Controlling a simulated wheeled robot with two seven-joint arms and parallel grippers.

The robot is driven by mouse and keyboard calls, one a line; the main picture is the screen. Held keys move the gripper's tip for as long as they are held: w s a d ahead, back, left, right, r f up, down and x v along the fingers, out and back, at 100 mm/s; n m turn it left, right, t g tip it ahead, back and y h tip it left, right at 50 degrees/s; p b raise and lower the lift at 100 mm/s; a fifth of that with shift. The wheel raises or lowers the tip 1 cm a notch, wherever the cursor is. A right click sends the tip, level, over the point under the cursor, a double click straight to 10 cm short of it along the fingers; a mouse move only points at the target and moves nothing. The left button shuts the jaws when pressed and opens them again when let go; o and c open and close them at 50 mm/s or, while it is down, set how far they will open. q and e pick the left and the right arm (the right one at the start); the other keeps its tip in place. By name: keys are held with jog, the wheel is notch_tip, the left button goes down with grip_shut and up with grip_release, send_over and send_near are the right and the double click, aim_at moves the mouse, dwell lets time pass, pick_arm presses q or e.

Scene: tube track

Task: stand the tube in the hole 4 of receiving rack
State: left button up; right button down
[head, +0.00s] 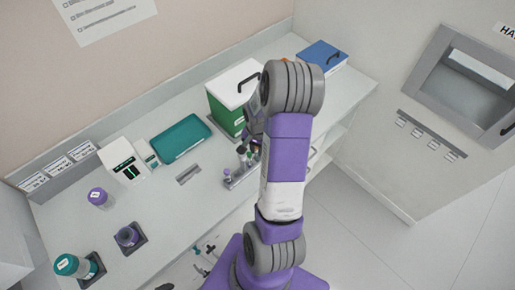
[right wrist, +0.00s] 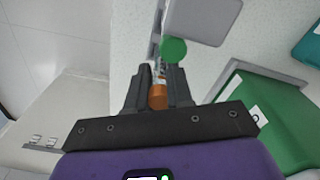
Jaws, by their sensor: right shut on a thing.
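My right gripper (right wrist: 155,75) is shut on a tube with an orange cap (right wrist: 158,96), seen in the right wrist view. A round green cap (right wrist: 173,50) shows just past the fingertips; the body below it is hidden. In the head view a small grey rack (head: 236,180) stands near the counter's front edge with several tubes at it, one purple-capped (head: 227,172). My right arm covers part of this area, so the held tube and the rack holes cannot be made out. I cannot tell which hole is number 4. My left gripper is not in view.
A green bin with a white lid (head: 228,112) stands behind the rack, and a blue box (head: 321,55) is at the far right. A teal tray (head: 181,141), a white device (head: 121,160) and purple (head: 98,197) and teal-capped (head: 68,265) jars are to the left.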

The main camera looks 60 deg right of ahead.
jog(key=c, duration=0.9)
grip_release()
jog(key=shift+c, duration=0.2)
jog(key=shift+r, duration=0.15)
notch_tip(320, 180, up, 7)
jog(key=shift+r, duration=0.2)
jog(key=shift+s+a, duration=0.1)
dwell(0.3)
